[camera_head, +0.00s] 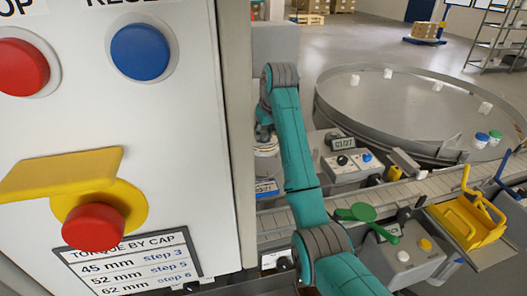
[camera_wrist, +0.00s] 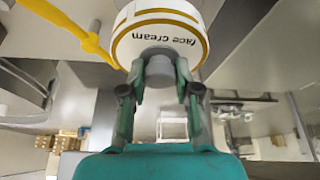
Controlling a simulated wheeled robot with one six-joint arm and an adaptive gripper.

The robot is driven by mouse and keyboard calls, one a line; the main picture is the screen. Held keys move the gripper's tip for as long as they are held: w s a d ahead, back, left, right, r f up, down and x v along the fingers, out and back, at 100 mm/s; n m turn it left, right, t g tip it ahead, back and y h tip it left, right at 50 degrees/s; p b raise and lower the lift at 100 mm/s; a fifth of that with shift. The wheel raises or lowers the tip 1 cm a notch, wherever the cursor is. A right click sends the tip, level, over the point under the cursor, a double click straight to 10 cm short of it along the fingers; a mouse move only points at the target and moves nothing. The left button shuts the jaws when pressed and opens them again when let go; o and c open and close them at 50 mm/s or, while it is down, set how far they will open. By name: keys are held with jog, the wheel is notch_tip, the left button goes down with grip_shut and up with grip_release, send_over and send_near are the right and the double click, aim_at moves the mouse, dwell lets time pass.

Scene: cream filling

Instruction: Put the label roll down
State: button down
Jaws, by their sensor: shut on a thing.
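The label roll (camera_wrist: 160,22), a white and yellow roll marked "face cream", fills the top middle of the wrist view. My gripper (camera_wrist: 160,82) is shut on it, with its two fingers on either side of the grey core at the roll's face. In the head view my teal arm reaches away to the left, and my gripper (camera_head: 264,133) is partly hidden at the edge of the tall panel. A white round thing under it looks like the roll, but what it rests on, if anything, cannot be made out.
A tall grey panel (camera_head: 215,120) with red and blue buttons and a yellow guard blocks the left. A conveyor (camera_head: 405,189) and a large round table (camera_head: 400,100) with several jars lie to the right. A yellow bar (camera_wrist: 70,25) passes close by the roll.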

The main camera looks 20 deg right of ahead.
aim_at(264, 151)
jog(key=shift+f, duration=3.15)
jog(key=shift+f, duration=0.2)
jog(key=c, duration=0.8)
grip_release()
jog(key=shift+f, duration=0.1)
jog(key=shift+c, duration=0.2)
